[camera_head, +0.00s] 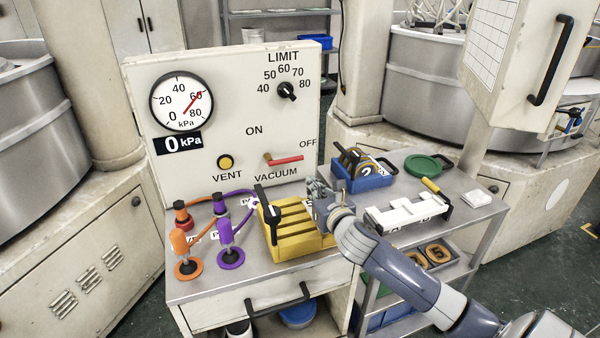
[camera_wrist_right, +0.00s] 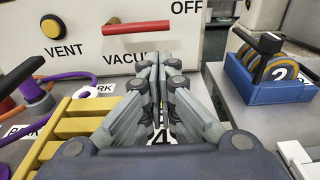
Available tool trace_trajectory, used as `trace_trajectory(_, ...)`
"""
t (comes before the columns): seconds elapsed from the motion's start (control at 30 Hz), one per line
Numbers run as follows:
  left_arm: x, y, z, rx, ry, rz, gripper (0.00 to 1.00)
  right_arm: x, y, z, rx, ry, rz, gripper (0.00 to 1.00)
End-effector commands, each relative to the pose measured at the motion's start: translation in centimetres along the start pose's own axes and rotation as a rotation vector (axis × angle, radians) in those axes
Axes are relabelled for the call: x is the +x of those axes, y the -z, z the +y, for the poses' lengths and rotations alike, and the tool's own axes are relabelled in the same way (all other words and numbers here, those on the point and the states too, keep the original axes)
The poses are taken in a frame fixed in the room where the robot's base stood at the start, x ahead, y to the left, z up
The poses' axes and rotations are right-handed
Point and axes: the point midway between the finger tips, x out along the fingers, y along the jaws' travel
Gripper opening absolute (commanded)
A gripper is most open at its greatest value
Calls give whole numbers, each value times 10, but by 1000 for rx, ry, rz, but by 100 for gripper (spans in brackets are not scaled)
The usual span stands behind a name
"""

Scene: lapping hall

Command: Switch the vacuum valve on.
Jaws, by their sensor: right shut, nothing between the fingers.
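The vacuum valve is a red lever (camera_head: 286,160) on the upright white panel, above the word VACUUM. It lies nearly level, pointing right from its pivot, below and left of the word OFF; the word ON stands above its pivot. In the right wrist view the red lever (camera_wrist_right: 138,27) is ahead, above and slightly left of the fingertips. My right gripper (camera_head: 313,186) is shut and empty, in front of the panel, below and right of the lever and apart from it. Its closed fingers (camera_wrist_right: 153,64) fill the middle of the wrist view. My left gripper is not in view.
A yellow slotted rack (camera_head: 291,240) with a black handle stands left of my right gripper. A blue bin (camera_head: 368,182) stands to its right. Orange and purple suction cups with hoses (camera_head: 231,256) are at the left. The panel has a gauge (camera_head: 182,103), digital 0 kPa and a limit knob (camera_head: 287,91).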

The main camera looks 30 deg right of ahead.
Motion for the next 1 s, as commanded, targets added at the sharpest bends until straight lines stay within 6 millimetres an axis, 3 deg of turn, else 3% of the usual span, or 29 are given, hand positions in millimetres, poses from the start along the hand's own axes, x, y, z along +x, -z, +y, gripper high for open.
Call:
trace_trajectory(0.4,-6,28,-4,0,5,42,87,56,-2,0,5,1,-1,0)
trace_trajectory(0.6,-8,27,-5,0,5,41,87,82,-1,0,3,0,0,0)
trace_trajectory(1.0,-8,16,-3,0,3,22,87,98,0,1,1,-1,0,0)
